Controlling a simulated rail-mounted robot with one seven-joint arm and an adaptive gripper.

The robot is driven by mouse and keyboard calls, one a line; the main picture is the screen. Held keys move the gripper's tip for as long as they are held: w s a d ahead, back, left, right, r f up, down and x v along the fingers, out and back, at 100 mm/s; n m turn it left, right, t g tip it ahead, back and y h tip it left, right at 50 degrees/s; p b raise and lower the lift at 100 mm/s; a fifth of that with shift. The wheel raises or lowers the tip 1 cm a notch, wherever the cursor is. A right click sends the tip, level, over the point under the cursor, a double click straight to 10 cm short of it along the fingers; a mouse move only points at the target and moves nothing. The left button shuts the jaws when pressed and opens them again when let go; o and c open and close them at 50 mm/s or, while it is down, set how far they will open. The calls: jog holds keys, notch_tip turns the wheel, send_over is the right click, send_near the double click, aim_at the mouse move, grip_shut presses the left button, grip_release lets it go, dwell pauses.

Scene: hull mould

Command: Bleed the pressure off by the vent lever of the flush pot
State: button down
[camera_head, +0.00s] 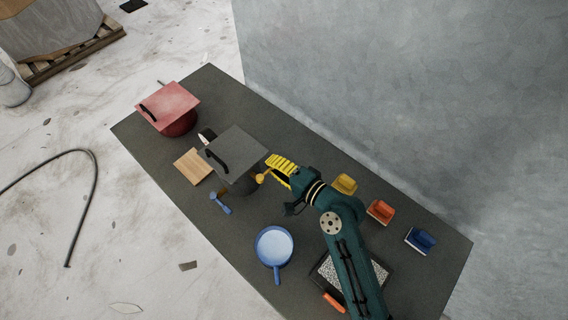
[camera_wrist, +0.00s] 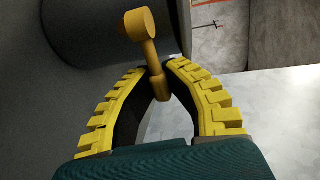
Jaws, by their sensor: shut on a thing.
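The dark grey pot with a square grey lid (camera_head: 240,147) and a black handle stands on the dark table (camera_head: 225,90). An orange-yellow vent lever (camera_head: 263,178) sticks out at the pot's right side. In the wrist view the lever (camera_wrist: 150,50) shows a round knob at its upper end and a thin stem slanting down. My gripper (camera_head: 274,168) reaches the pot from the right. Its yellow ribbed fingers (camera_wrist: 164,70) are shut on the lever's stem, the knob standing out beyond the fingertips. The pot's grey wall fills the upper left of the wrist view.
A red lidded pot (camera_head: 170,103) stands at the far left end. A wooden board (camera_head: 193,166), a small blue tool (camera_head: 220,202) and a blue pan (camera_head: 273,246) lie nearby. Yellow (camera_head: 345,184), orange (camera_head: 380,211) and blue (camera_head: 420,240) bins line the wall side.

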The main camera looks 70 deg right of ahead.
jog(key=c, duration=1)
grip_release()
jog(key=shift+c, duration=0.2)
jog(key=shift+s, duration=0.1)
jog(key=v, duration=1.2)
jog(key=shift+r, duration=0.1)
